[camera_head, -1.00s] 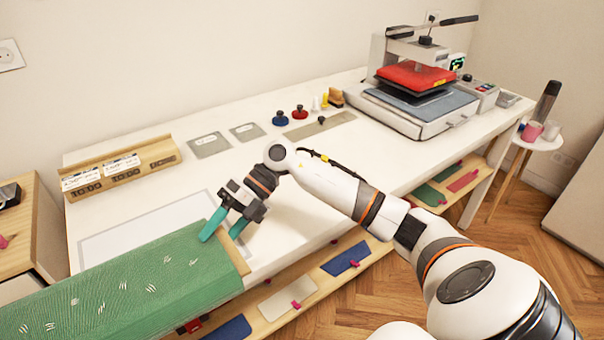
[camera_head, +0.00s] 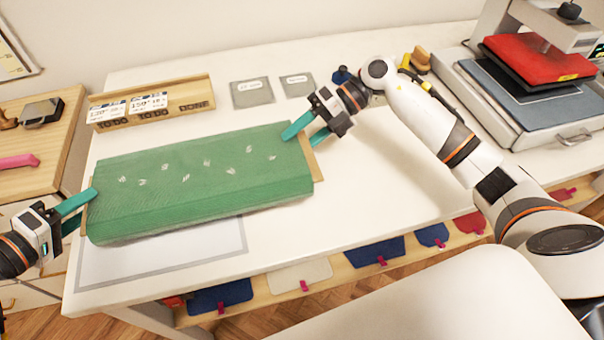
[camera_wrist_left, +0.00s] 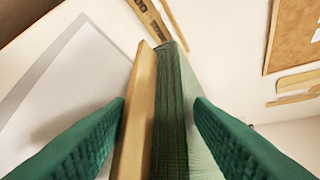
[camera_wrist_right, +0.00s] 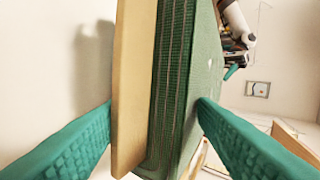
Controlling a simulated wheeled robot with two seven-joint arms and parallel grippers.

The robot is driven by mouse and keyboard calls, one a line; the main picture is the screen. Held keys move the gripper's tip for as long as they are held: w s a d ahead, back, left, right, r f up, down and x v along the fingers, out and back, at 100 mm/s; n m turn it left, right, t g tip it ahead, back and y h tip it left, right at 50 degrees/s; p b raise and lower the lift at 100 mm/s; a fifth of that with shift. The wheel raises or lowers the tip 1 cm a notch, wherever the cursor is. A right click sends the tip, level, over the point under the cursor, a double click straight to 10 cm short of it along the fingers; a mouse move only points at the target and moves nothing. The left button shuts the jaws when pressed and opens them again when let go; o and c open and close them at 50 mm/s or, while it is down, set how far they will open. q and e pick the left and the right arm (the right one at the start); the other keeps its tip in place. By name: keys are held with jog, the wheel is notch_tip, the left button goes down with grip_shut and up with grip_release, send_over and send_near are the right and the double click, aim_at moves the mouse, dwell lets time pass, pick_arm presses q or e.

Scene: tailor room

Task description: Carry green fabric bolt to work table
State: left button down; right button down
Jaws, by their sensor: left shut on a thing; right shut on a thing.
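The green fabric bolt (camera_head: 205,180) is a long flat block with small white marks, on a thin wooden board. In the head view it is over the left part of the white work table (camera_head: 400,215); I cannot tell whether it touches the top. My left gripper (camera_head: 80,208) is shut on its left end. My right gripper (camera_head: 303,130) is shut on its right end. The left wrist view shows the bolt's layered end and board (camera_wrist_left: 168,110) between the fingers. The right wrist view shows the same at the other end (camera_wrist_right: 172,90).
A wooden TO DO/DONE rack (camera_head: 150,103) and two grey cards (camera_head: 252,92) lie behind the bolt. A heat press (camera_head: 540,85) stands at the right. A framed white sheet (camera_head: 165,262) is partly under the bolt. A wooden cabinet (camera_head: 50,150) stands at the left. The table's middle is clear.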

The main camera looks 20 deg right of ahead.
pick_arm(q)
jog(key=shift+d, duration=0.15)
pick_arm(e)
jog(key=shift+a+f, duration=0.15)
